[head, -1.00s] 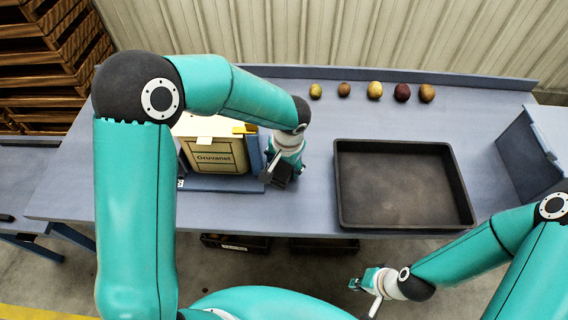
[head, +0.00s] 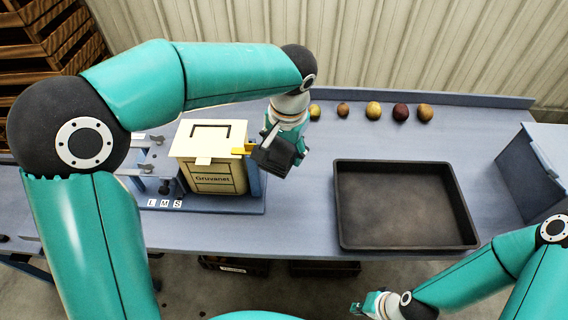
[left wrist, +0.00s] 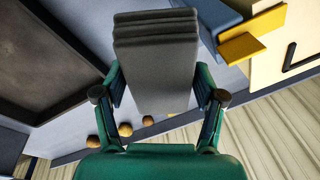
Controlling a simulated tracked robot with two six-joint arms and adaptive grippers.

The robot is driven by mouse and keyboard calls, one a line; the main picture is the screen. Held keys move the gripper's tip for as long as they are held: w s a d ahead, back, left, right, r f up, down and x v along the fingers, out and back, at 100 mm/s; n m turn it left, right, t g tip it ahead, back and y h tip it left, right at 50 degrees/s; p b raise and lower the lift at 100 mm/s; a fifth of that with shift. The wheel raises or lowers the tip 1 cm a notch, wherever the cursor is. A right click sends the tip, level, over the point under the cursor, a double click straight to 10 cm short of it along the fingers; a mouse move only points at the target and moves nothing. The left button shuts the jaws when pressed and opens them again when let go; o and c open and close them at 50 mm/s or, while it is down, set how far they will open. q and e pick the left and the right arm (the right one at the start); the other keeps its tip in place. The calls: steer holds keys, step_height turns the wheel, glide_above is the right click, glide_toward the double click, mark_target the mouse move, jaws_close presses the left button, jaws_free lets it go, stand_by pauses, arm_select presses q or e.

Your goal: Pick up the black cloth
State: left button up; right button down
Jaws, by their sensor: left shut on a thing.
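My left gripper (head: 283,138) is shut on the black cloth (head: 275,157), a dark folded bundle held above the table, just right of the cream box. In the left wrist view the cloth (left wrist: 155,60) shows as dark grey stacked folds between the two fingers (left wrist: 160,98). It hides part of the table beneath. My right gripper (head: 366,307) is low at the front of the head view, off the table's front edge; its fingers are too small to judge.
A cream box labelled Gruvanet (head: 212,178) with a yellow tab (head: 243,150) stands left of the cloth. An empty black tray (head: 405,244) lies to the right. A blue-grey panel (head: 528,170) stands at the far right.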

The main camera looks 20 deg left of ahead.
mark_target(284, 145)
arm_select(q)
step_height(284, 145, up, 14)
steer(key=shift+p, duration=0.4)
steer(key=shift+f, duration=0.1)
steer(key=o, duration=0.7)
steer(key=c, duration=0.5)
steer(key=shift+o, duration=0.2)
steer(key=shift+w, duration=0.1)
